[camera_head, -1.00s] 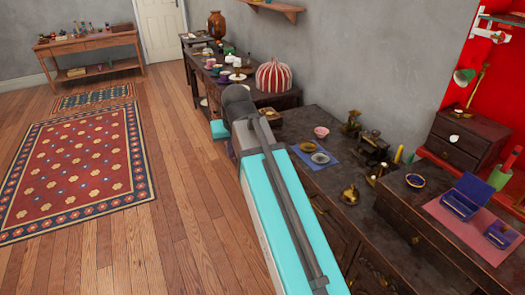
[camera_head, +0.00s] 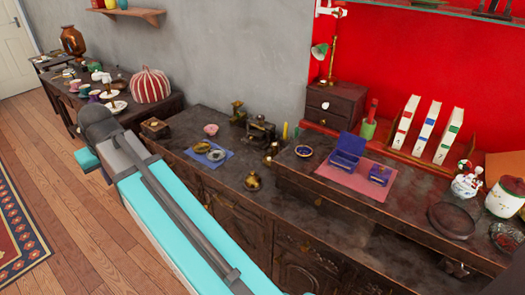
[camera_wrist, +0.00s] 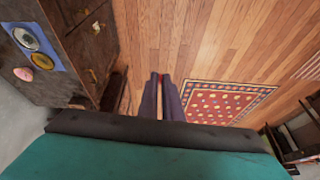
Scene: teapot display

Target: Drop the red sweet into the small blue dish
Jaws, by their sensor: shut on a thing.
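My gripper (camera_wrist: 160,78) shows in the wrist view as two dark fingers close together, over the wooden floor. A thin sliver of red, the red sweet (camera_wrist: 161,84), shows between the fingers; most of it is hidden. In the head view my arm reaches away to the left and the fingers are hidden behind it. A small blue dish (camera_head: 303,151) stands on the raised dark cabinet at the right, left of the open blue box. The dish is far from my gripper, and its inside is too small to make out.
The open blue box (camera_head: 347,150) lies on a pink mat (camera_head: 345,182). A brass pot (camera_head: 253,182) and a blue cloth (camera_head: 192,156) with dishes are on the lower cabinet (camera_head: 200,175). A striped dome (camera_head: 150,86) stands farther left. Open floor with a patterned rug (camera_wrist: 210,102) lies below my gripper.

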